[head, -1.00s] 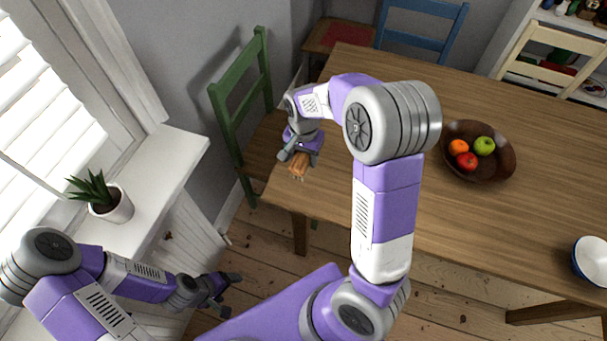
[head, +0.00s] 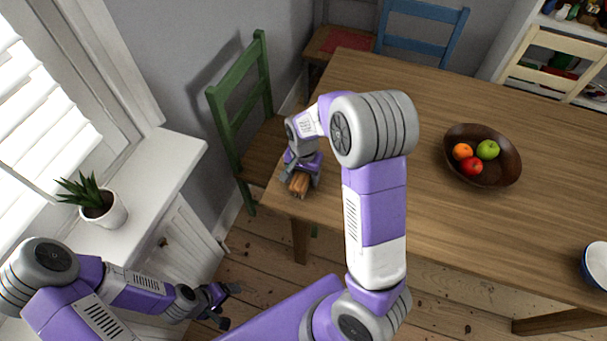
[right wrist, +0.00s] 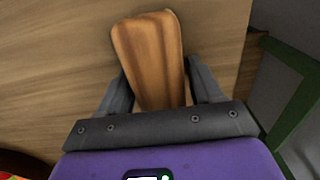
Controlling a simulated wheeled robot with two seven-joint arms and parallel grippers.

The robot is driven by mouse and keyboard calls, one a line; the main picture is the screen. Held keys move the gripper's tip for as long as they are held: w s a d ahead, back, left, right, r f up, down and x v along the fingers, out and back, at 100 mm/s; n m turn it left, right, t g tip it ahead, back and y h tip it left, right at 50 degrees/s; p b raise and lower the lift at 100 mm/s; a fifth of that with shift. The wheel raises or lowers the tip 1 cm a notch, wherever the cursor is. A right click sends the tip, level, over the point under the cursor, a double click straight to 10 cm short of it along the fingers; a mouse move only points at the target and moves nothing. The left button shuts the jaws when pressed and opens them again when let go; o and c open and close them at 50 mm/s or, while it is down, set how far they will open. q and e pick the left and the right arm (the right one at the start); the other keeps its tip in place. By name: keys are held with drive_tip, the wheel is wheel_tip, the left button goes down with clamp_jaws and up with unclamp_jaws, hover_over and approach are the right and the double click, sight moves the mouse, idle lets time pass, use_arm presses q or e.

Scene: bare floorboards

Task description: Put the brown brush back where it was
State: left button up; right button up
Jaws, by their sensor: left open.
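The brown brush (head: 299,184) is at the near left corner of the wooden table (head: 400,215). My right gripper (head: 303,178) is over that corner, shut on the brush. In the right wrist view the brush's wooden body (right wrist: 150,55) lies between the two dark fingers (right wrist: 158,85), which touch its sides. Its bristles are hidden. I cannot tell whether the brush touches the tabletop. My left gripper (head: 226,301) is open and empty, low beside the white cabinet, away from the table.
A dark bowl (head: 455,168) of fruit stands on the table, with a blue and white bowl (head: 597,262) at the right edge. A green chair (head: 240,105) stands close left of the table corner. A potted plant (head: 103,208) stands on the white sill.

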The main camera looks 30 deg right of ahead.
drive_tip(key=shift+o, duration=0.9)
wheel_tip(320, 180, up, 12)
drive_tip(key=p, duration=0.4)
drive_tip(key=shift+r, duration=0.25)
